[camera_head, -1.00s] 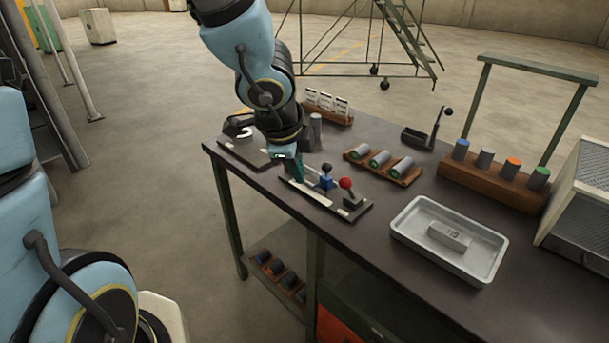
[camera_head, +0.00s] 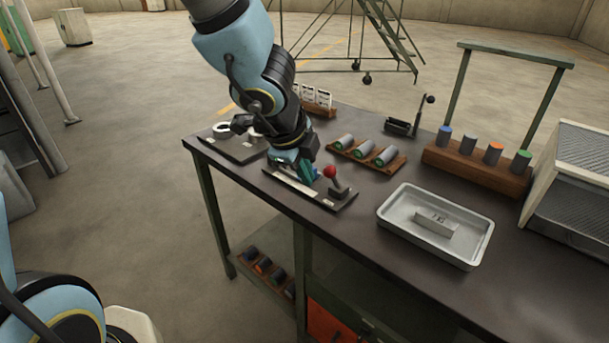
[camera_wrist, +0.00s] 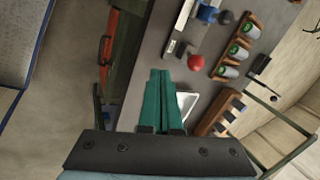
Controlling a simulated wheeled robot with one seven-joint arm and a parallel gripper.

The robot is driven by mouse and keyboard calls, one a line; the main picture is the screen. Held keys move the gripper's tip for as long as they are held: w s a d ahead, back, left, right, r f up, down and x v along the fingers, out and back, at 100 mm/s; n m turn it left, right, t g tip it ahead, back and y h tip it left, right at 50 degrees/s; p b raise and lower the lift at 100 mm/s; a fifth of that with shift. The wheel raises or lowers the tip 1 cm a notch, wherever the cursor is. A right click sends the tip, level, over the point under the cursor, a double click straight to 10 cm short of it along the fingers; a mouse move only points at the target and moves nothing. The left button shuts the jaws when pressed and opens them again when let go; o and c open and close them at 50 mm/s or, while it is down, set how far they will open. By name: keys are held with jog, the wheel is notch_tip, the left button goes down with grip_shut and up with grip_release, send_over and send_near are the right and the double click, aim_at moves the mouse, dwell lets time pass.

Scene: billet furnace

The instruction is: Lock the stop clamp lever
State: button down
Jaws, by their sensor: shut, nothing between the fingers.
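A lever with a red ball knob (camera_head: 330,171) stands at the right end of a flat fixture plate (camera_head: 330,203) near the table's front edge. The red knob (camera_wrist: 196,62) also shows in the wrist view, just right of my fingertips. A blue block (camera_wrist: 207,13) with a black knob (camera_wrist: 226,17) sits on the same fixture; my gripper mostly hides it in the head view. My gripper (camera_head: 306,174) has green fingers, shut together and empty, just left of the red knob. In the wrist view the fingers (camera_wrist: 160,72) appear apart from the knob.
A metal tray (camera_head: 390,228) holding a grey block (camera_head: 436,221) lies to the right. A wooden rack (camera_head: 393,166) of cylinders is behind the fixture. A black-knobbed lever device (camera_head: 400,128) stands farther back. Bare tabletop lies between fixture and tray.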

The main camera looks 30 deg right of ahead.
aim_at(333, 179)
jog(key=w+d+f, duration=0.2)
jog(key=d+f, duration=0.2)
jog(key=d, duration=0.2)
jog(key=shift+w+f, duration=0.2)
jog(key=shift+w, duration=0.2)
jog(key=shift+d+r, duration=0.1)
jog(key=shift+r, duration=0.05)
